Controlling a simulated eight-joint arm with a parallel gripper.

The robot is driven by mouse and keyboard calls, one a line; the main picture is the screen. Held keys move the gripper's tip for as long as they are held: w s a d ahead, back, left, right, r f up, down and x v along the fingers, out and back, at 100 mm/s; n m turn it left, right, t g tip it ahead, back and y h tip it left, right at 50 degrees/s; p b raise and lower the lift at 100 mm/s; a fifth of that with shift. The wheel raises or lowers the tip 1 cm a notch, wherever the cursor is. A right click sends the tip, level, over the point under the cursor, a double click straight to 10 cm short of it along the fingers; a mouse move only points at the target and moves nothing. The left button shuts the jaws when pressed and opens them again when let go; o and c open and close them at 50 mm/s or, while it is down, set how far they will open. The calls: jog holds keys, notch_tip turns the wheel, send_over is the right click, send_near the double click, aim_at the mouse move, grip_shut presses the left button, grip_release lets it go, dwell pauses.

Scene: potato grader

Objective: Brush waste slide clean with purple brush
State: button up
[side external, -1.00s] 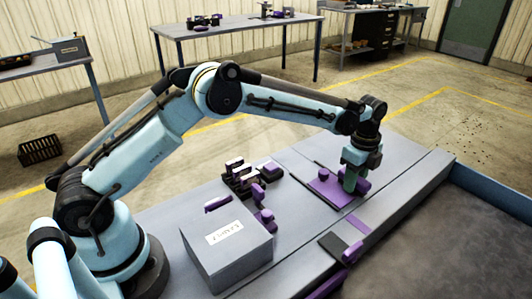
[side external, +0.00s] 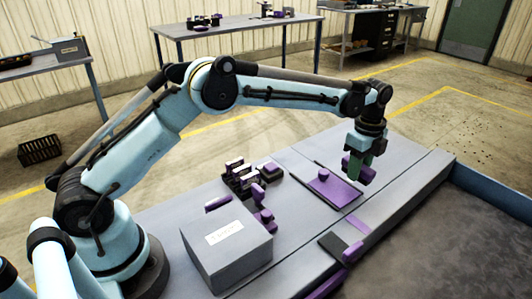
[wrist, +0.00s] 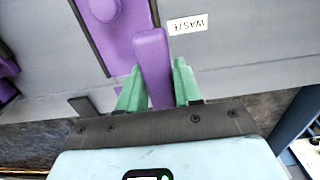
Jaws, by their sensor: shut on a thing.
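My gripper (side external: 362,180) hangs above the grey bench, just right of a flat purple plate. Its green fingers are shut on a purple block-like handle, which I take as the purple brush (wrist: 152,65); it also shows beside the fingers in the side view (side external: 351,166). Bristles cannot be made out. The purple plate (side external: 343,194) has a round knob and a dark edge, and shows in the wrist view (wrist: 118,45). A white WASTE label (wrist: 187,24) lies on grey surface beside it. Which surface is the waste slide is not clear.
A grey labelled box (side external: 228,250) stands at the bench front. Several purple and dark parts (side external: 245,183) cluster behind it. A purple strip (side external: 358,222) and dark patch (side external: 333,244) lie nearer the front. A large dark-floored bin (side external: 440,250) lies at right.

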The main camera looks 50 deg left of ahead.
jog(key=shift+r, duration=1.75)
